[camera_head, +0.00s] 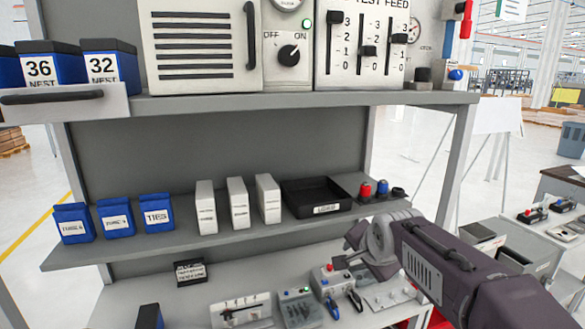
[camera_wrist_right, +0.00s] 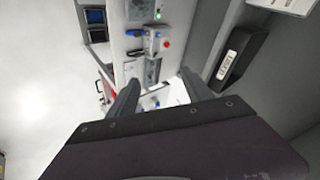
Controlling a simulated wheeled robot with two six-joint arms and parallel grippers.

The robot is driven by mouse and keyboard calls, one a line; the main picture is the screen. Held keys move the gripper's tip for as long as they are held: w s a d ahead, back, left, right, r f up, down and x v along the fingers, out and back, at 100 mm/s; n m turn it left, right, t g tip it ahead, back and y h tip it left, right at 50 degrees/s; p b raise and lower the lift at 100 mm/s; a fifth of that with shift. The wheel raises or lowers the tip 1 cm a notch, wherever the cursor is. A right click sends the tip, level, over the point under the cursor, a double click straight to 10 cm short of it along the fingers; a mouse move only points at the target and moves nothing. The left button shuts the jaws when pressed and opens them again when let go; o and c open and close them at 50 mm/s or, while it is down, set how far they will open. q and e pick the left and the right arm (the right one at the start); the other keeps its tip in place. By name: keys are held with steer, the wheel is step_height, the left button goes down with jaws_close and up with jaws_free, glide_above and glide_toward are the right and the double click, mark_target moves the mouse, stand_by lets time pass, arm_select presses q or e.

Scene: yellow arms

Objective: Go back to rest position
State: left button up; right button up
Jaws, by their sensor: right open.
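My right arm comes in from the lower right of the head view, dark purple-grey. Its gripper (camera_head: 362,252) hangs in front of the right part of the lower shelf, above the workbench. In the right wrist view the two fingers (camera_wrist_right: 159,78) are spread apart with nothing between them, so the gripper is open and empty. My left arm and gripper do not show in either view.
The shelf (camera_head: 250,238) holds blue boxes (camera_head: 115,218), white binders (camera_head: 237,203) and a black tray (camera_head: 317,197). A control panel (camera_head: 290,50) stands above. The workbench below carries a red-button box (camera_head: 333,282) and other small devices. Open floor lies left.

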steer(key=s+d+f+n+g, duration=0.2)
steer(key=s+f+n+g, duration=0.5)
steer(key=s+f, duration=1.5)
step_height(320, 180, down, 3)
steer(key=n, duration=0.4)
steer(key=shift+s+d, duration=0.15)
steer(key=shift+s, duration=0.1)
